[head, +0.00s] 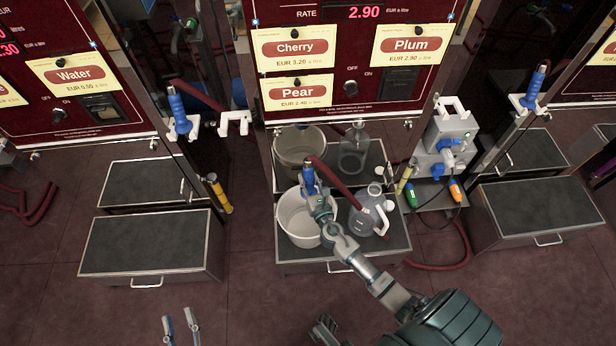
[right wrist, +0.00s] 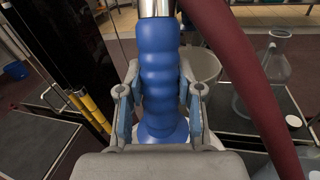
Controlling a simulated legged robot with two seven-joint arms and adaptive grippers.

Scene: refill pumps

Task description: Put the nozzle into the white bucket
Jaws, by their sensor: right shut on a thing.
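The nozzle (head: 309,177) has a blue ribbed grip and a dark red hose. My right gripper (head: 317,203) is shut on it; in the right wrist view the nozzle (right wrist: 157,75) stands between the fingers, its silver end at the top. In the head view it is over the back part of the front white bucket (head: 292,226); its lower end is hidden, so I cannot tell whether it is inside. A second pale bucket (head: 301,143) stands behind. My left gripper (head: 181,329) is at the bottom edge, its fingertips apart and empty.
A clear jug (head: 366,218) stands right of the front bucket on the grey step (head: 395,238). A glass flask (head: 353,155) is behind it. The hose (head: 345,188) arcs over between bucket and jug. Other blue nozzles hang at left (head: 177,106) and right (head: 536,85).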

